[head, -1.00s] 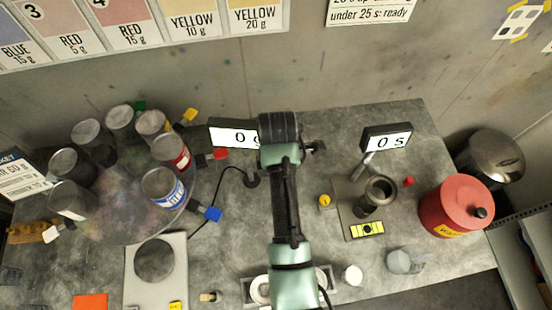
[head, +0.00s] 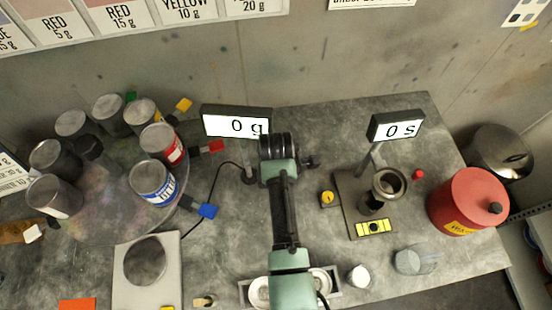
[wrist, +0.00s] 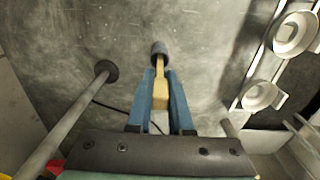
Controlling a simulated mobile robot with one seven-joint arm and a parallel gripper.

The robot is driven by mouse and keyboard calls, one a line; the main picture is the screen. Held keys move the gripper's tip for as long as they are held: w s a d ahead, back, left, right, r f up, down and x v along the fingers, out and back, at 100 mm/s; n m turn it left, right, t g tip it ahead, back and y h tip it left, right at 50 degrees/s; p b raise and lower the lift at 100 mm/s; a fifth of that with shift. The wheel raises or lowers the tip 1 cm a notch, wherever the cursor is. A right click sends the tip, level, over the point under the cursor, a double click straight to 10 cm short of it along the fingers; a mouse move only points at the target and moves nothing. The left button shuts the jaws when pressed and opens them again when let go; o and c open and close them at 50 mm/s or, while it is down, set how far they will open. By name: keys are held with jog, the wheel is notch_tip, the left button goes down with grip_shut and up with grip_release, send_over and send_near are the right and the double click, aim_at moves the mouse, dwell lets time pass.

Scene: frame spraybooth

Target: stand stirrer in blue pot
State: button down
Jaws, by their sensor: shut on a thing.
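My gripper (wrist: 160,105) has its two blue fingers shut on a stirrer (wrist: 161,88), a pale wooden stick with a dark grey-blue round end pointing away from the wrist. In the head view the fingers and the stirrer are hidden under my arm. The blue pot, taken as the grey-lidded can with a blue label (head: 153,184), stands upright at the front right of the can group. It is well left of my arm, apart from it. A blue tag (head: 208,211) sticks out beside it. The blue pot is not visible in the wrist view.
Several other cans, one red-labelled (head: 161,144), share the round stand. A scale display (head: 236,122) stands behind my wrist on a post (wrist: 75,108). A hot-plate-like scale (head: 147,262) is front left. A mixer stand (head: 352,205) and red canister (head: 468,202) are right.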

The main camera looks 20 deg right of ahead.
jog(key=shift+f, duration=0.3)
jog(key=c, duration=0.7)
grip_release()
jog(key=shift+c, duration=0.2)
jog(key=shift+r, duration=0.1)
